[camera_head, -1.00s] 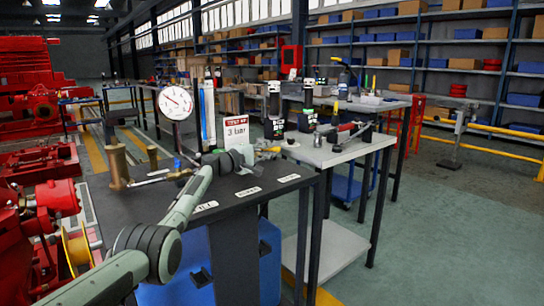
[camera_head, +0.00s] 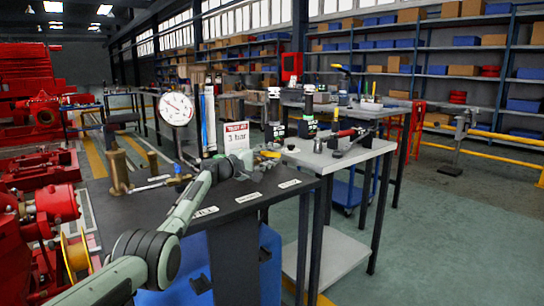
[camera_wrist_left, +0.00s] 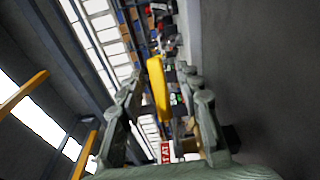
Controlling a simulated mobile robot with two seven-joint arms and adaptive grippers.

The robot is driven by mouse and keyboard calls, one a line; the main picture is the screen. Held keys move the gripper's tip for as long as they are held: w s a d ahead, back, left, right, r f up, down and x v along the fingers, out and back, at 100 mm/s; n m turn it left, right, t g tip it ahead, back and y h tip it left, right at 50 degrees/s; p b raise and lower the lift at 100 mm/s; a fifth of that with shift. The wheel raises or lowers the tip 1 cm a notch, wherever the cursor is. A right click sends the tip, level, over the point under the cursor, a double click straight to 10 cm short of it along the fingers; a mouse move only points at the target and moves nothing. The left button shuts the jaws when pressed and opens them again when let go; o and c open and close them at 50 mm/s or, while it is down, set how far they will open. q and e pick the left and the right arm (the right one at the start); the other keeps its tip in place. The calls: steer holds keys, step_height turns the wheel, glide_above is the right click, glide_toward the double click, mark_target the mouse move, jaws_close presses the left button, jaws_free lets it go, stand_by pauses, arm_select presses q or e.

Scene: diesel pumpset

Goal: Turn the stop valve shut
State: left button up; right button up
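A yellow lever (camera_head: 270,154), which looks like the stop valve's handle, shows at the back edge of the dark bench top (camera_head: 225,203). In the left wrist view the yellow lever (camera_wrist_left: 158,87) stands between my fingers, with a gap on either side. My left gripper (camera_head: 262,160) is at the lever, beside the sign; in the left wrist view its fingers (camera_wrist_left: 160,80) are apart. The valve body is mostly hidden behind my wrist and gripper. A white pressure gauge (camera_head: 177,108) stands at the left. My right gripper is out of view.
A red-and-white sign reading 3 bar (camera_head: 237,137) stands close to my left wrist. A brass cylinder (camera_head: 118,171) and a small blue-topped fitting (camera_head: 178,168) are at the left.

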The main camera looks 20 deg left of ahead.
arm_select(q)
steer(key=shift+v, duration=3.8)
steer(key=shift+c, duration=0.3)
